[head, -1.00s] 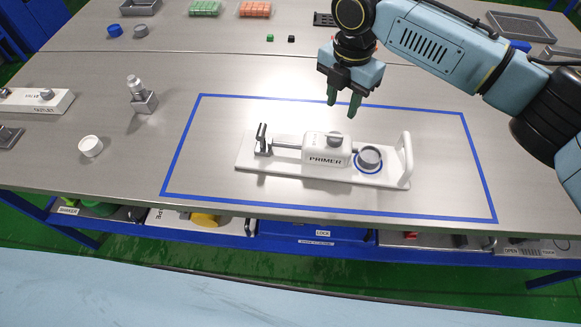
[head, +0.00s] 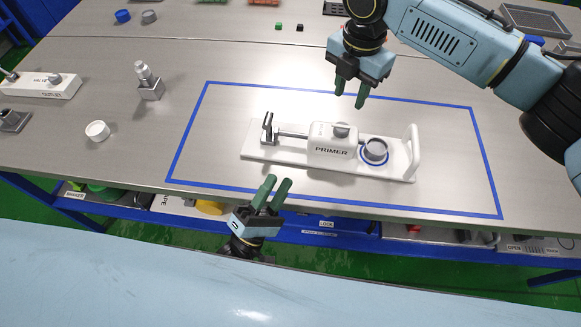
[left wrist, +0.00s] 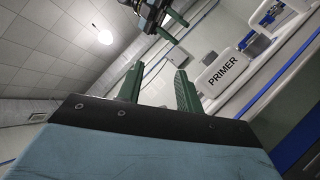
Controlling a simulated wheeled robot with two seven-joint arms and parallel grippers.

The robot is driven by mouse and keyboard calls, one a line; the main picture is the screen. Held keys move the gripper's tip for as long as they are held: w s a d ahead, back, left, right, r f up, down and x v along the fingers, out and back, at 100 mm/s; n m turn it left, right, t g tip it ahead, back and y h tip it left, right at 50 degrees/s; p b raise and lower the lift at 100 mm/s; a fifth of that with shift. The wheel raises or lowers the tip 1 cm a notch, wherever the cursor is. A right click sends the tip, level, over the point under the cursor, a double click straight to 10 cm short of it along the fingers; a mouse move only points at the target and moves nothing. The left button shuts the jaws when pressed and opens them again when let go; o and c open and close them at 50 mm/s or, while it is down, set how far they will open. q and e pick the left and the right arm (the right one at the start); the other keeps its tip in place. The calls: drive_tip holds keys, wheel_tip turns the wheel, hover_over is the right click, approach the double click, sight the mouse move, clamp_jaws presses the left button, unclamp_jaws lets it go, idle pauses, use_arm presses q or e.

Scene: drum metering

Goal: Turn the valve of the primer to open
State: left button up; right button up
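The primer (head: 331,149) is a white block labelled PRIMER on a white base plate, inside the blue taped rectangle. A dark upright lever or clamp piece (head: 268,128) stands at its left end, joined by a rod. A round grey knob or cap (head: 375,150) sits at its right, ringed in blue. The primer also shows in the left wrist view (left wrist: 222,72). My left gripper (head: 273,188) is open and empty at the table's front edge, below the primer. My right gripper (head: 350,94) is open and empty above the table behind the primer. Neither touches it.
A metal fitting (head: 148,82) and a white cap (head: 97,131) stand left of the rectangle. Another white labelled unit (head: 42,85) lies at far left. An upright white handle (head: 412,150) rises at the primer base's right end. Open table lies around the primer.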

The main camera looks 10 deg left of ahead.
sight(270, 129)
use_arm(q)
drive_tip(key=w+n+y, duration=0.1)
drive_tip(key=n+y, duration=0.4)
drive_tip(key=w+n+y, duration=0.2)
drive_tip(key=n+y, duration=0.4)
drive_tip(key=w+n+y, duration=0.2)
drive_tip(key=n+y, duration=0.4)
drive_tip(key=shift+w+r, duration=0.2)
drive_tip(key=n+g+y, duration=0.1)
drive_tip(key=n+g, duration=0.1)
drive_tip(key=w+f+n+g+y, duration=0.1)
drive_tip(key=n, duration=0.2)
drive_tip(key=d+f+n+g+y, duration=0.1)
drive_tip(key=n+g+y, duration=0.1)
drive_tip(key=shift+w+d+f+n+g, duration=0.1)
drive_tip(key=shift+w+f+n+g, duration=0.1)
drive_tip(key=shift+n+g, duration=0.1)
drive_tip(key=shift+d+f+n+g, duration=0.3)
drive_tip(key=shift+f+n+g, duration=0.15)
drive_tip(key=shift+n+g, duration=0.3)
drive_tip(key=shift+w, duration=0.15)
drive_tip(key=x, duration=1.3)
drive_tip(key=shift+a+f, duration=0.15)
drive_tip(key=shift+a, duration=0.05)
clamp_jaws()
